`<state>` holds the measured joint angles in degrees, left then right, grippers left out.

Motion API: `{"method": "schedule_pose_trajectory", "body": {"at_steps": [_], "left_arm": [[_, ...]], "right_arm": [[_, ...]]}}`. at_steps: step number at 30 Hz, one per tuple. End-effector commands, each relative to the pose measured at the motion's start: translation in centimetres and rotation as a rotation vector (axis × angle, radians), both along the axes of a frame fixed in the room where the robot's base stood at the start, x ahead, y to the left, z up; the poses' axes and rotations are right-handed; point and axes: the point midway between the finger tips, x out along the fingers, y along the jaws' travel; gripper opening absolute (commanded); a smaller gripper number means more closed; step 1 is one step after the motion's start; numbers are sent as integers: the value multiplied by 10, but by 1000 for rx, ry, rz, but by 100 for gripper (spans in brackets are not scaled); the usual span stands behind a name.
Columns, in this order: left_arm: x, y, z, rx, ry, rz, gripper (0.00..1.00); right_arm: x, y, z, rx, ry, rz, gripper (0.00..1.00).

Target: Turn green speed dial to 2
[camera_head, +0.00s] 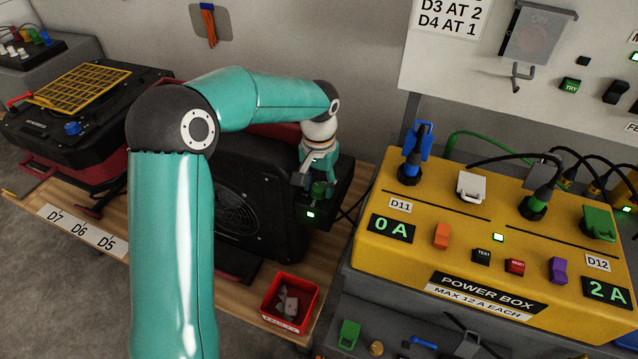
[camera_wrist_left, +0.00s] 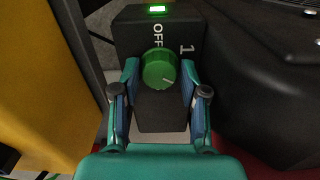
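The green speed dial (camera_wrist_left: 159,69) sits on a dark control box (camera_wrist_left: 160,112) with the labels OFF and 1 beside it. A pale mark on the dial points to the lower right in the wrist view. No label 2 is visible there. The dial also shows small in the head view (camera_head: 319,189), on the side of a black blower (camera_head: 240,205). My left gripper (camera_wrist_left: 160,76) has its fingers apart, one on each side of the dial, with thin gaps or light contact; I cannot tell which. My right gripper is not in view.
A lit green lamp (camera_wrist_left: 157,10) is on the control box. A yellow power box (camera_head: 400,255) with cables and switches stands to the right. A red bin (camera_head: 285,325) holding grey pieces sits in front. Another black unit with a yellow grille (camera_head: 82,88) is at the left.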

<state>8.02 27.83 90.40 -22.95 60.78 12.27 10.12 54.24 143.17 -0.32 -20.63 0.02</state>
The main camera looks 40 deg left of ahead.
Motion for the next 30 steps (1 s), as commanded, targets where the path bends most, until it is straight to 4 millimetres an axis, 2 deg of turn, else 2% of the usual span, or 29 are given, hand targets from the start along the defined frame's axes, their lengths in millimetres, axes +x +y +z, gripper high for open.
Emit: {"method": "schedule_pose_trajectory", "body": {"at_steps": [9, 14, 30], "left_arm": [[0, 0, 0, -1, 1, 1, 49], [0, 0, 10, -1, 0, 1, 49], [1, 0, 105, -1, -2, 1, 49]], "right_arm": [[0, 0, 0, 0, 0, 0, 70], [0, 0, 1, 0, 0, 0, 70], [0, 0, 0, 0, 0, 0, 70]]}}
